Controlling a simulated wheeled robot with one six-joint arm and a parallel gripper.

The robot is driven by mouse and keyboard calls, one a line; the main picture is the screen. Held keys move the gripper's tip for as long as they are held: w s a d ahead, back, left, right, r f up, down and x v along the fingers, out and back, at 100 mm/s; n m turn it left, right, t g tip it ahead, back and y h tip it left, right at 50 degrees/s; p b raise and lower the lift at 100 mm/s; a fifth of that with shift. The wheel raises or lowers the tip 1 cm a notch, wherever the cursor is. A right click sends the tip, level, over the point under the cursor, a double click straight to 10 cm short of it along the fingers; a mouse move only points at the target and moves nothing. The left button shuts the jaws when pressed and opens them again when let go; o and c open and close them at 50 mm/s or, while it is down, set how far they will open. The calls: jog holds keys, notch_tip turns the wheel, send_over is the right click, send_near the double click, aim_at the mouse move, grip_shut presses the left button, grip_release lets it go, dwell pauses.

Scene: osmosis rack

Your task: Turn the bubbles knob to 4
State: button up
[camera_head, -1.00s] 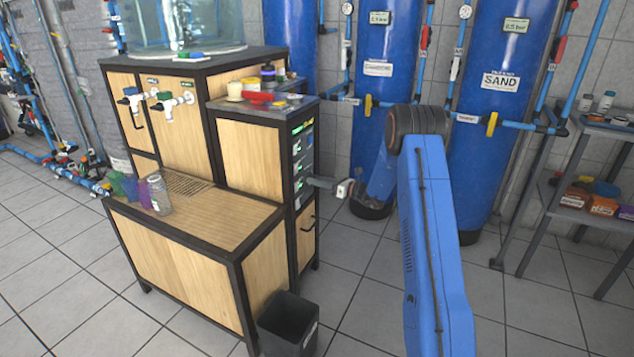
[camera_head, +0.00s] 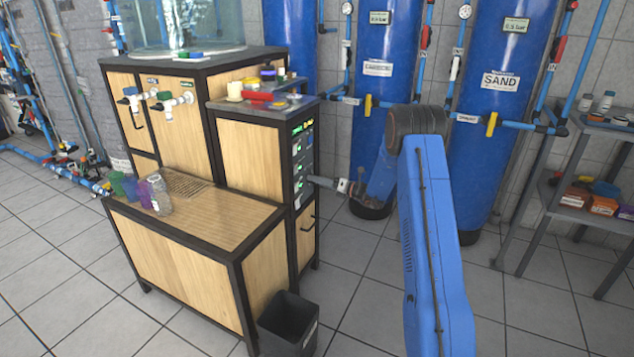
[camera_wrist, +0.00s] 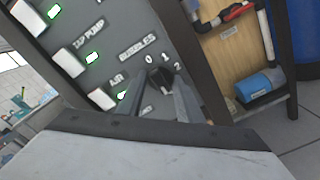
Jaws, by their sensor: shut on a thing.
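The bubbles knob (camera_wrist: 160,77) is a small dark knob on the grey control panel, under the label BUBBLES, with the numbers 0, 1 and 2 showing around its upper side. The 4 is not visible in the wrist view. My gripper (camera_wrist: 162,84) is shut on the knob, with a finger at each side. In the head view my gripper (camera_head: 318,181) reaches the narrow right side of the wooden cabinet, at the panel (camera_head: 302,160). The knob cannot be made out there.
White switches with green lights, one (camera_wrist: 102,98) by the label AIR, sit left of the knob. A blue pump (camera_wrist: 254,85) stands on a wooden board at right. A black bin (camera_head: 287,325) stands on the floor by the cabinet (camera_head: 195,290).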

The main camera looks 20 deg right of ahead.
jog(key=shift+d+f, duration=0.1)
jog(key=o, duration=0.8)
jog(key=shift+c, duration=0.2)
jog(key=v, duration=1.7)
jog(key=shift+s, duration=0.2)
jog(key=shift+d, duration=0.15)
